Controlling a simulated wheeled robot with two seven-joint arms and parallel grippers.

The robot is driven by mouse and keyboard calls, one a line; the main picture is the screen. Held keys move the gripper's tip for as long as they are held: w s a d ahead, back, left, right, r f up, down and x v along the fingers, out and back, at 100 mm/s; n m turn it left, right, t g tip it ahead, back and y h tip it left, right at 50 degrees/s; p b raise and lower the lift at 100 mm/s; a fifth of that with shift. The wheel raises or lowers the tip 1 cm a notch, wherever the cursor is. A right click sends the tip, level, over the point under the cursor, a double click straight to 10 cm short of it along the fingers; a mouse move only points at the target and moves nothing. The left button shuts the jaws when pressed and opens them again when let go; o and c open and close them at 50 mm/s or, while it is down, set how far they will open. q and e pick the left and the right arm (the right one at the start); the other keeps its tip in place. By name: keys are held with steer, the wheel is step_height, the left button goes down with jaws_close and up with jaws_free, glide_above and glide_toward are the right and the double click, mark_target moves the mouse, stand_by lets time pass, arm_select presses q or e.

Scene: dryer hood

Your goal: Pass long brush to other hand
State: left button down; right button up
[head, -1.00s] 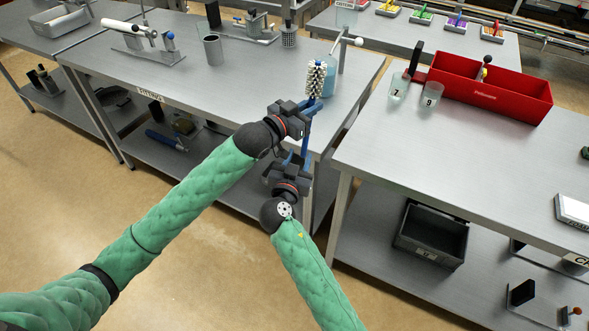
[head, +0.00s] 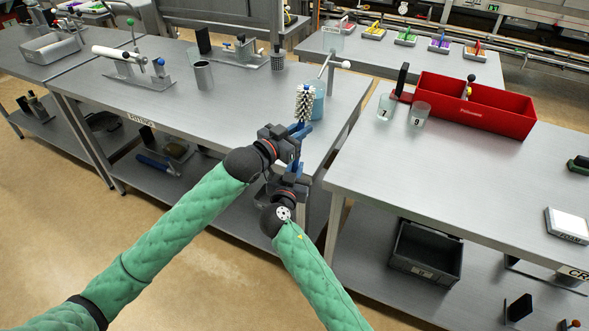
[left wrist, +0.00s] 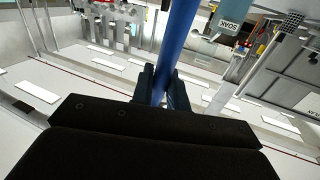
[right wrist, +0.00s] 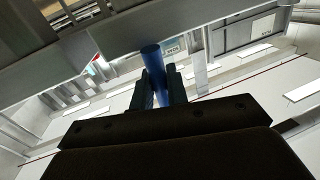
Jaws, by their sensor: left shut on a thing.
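The long brush (head: 304,103) has a white bristle head and a blue handle, with the head uppermost, in front of a bluish clear beaker (head: 319,101) in the head view. My left gripper (head: 293,143) is shut on the blue handle below the bristles; the left wrist view shows the handle (left wrist: 180,35) running between its fingers. My right gripper (head: 290,172) is close beneath the left one. In the right wrist view, the handle's round blue end (right wrist: 151,52) stands between its fingers; whether they press on it cannot be made out.
A metal bench (head: 235,100) with a metal cup (head: 204,75) and stands lies behind my grippers. To the right is another bench (head: 400,155) with a red bin (head: 470,104) and two clear cups (head: 420,113). A dark crate (head: 425,250) sits on its lower shelf.

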arm_select(q)
steer(key=c, duration=1.3)
jaws_free()
steer(key=v, duration=1.2)
steer(key=w+a+f+n+t+y, duration=0.1)
steer(key=w+a+f+y, duration=0.15)
steer(key=f, duration=0.35)
steer(key=w+a+f+n+y, duration=0.2)
steer(key=f+y, duration=0.1)
steer(key=f, duration=0.3)
steer(key=s+a+f+n+g+y, duration=0.1)
steer(key=s+f+g, duration=0.15)
steer(key=f, duration=0.75)
steer(key=s+a+f+n+g+y, duration=0.15)
steer(key=s+f, duration=0.25)
steer(key=f, duration=0.6)
steer(key=s+d+f+g+y, duration=0.1)
steer(key=s+f+g, duration=0.8)
steer(key=s+f, duration=2)
steer(key=s+n+y, duration=0.1)
steer(key=s, duration=0.3)
steer(key=shift+f+y, duration=0.4)
